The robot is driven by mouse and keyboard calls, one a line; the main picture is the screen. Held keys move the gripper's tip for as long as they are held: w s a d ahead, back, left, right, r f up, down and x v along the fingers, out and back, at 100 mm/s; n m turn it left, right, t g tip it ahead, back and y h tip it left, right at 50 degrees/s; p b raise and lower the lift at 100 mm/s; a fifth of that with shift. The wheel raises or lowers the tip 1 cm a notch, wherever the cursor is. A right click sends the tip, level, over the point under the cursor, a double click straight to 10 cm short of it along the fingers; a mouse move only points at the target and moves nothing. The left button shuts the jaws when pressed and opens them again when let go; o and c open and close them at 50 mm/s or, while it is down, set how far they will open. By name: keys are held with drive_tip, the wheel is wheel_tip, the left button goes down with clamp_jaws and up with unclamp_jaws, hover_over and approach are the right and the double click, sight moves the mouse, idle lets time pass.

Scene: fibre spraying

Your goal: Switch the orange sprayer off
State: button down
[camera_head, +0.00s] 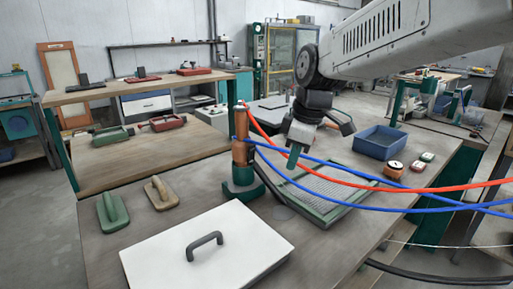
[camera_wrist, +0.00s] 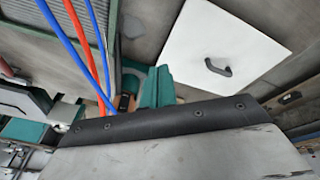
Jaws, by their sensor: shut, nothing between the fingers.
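The orange sprayer (camera_head: 241,155) stands upright in a dark green holder (camera_head: 243,190) on the workbench, with red and blue hoses running from it to the right. My gripper (camera_head: 292,162) is shut and empty, pointing down to the right of the sprayer and apart from it, above the mesh tray. In the wrist view, a small orange patch (camera_wrist: 125,102) shows beside teal parts (camera_wrist: 157,88), partly hidden by the dark edge in front. I cannot make out the sprayer's switch.
A white board with a dark handle (camera_head: 165,262) lies in front. A green-framed mesh tray (camera_head: 325,192) is under the gripper; a blue bin (camera_head: 379,142) and small round button boxes (camera_head: 394,169) stand to the right. The hoses (camera_head: 370,207) cross the space over the bench. Two hand floats (camera_head: 112,213) lie left.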

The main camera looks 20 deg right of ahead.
sight(251, 154)
drive_tip(key=w+r+n+t, duration=0.2)
drive_tip(key=w+r+n, duration=0.2)
drive_tip(key=w+n, duration=0.4)
drive_tip(key=shift+w+a+n+y, duration=0.25)
drive_tip(key=shift+w+n+y, duration=0.1)
drive_tip(key=shift+n, duration=1.25)
drive_tip(key=w+a+f, duration=0.3)
drive_tip(key=w+f, duration=0.4)
drive_tip(key=f, duration=0.1)
drive_tip(key=shift+w+f+t, duration=0.15)
drive_tip(key=shift+w+t, duration=0.15)
drive_tip(key=shift+w, duration=0.05)
